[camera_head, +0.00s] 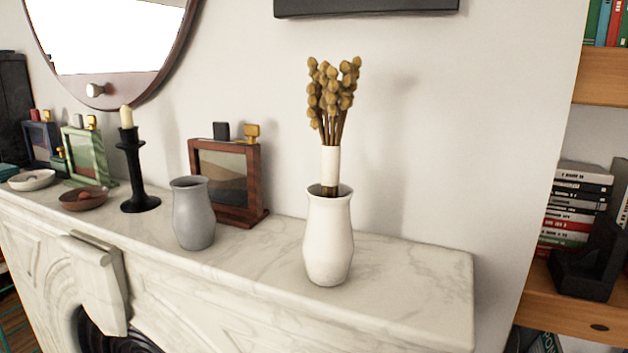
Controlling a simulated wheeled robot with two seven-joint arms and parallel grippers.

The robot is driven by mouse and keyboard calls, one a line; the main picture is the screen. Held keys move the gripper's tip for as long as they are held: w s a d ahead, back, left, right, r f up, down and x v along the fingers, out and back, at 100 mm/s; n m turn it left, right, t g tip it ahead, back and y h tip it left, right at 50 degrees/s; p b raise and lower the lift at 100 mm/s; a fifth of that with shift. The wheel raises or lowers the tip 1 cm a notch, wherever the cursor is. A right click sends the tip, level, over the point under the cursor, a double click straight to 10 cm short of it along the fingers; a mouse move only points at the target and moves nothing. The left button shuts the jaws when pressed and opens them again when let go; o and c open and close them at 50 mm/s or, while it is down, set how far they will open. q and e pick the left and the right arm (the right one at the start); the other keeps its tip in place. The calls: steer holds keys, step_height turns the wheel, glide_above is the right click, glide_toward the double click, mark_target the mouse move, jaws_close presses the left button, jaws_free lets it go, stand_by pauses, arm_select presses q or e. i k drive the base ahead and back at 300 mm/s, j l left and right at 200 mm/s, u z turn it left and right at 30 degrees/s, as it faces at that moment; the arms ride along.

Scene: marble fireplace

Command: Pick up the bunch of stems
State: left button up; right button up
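The bunch of stems (333,92) has brown-gold buds and a white wrap (331,164) around its middle. It stands upright in a white vase (329,240) on the right part of the marble mantel. The lower ends of the stems go into the vase mouth and are hidden inside it. Neither of my grippers shows in the head view.
On the marble mantel (420,285), left of the white vase, stand a grey vase (194,218), a wooden picture frame (228,178), a black candlestick (135,170) and small bowls. Bare marble lies right of the white vase. A bookshelf (600,80) stands at the right.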

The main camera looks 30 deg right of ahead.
mark_target(324, 92)
steer(key=k+l+u, duration=0.85)
steer(key=u, duration=0.15)
steer(key=k+j, duration=0.05)
steer(key=k, duration=0.05)
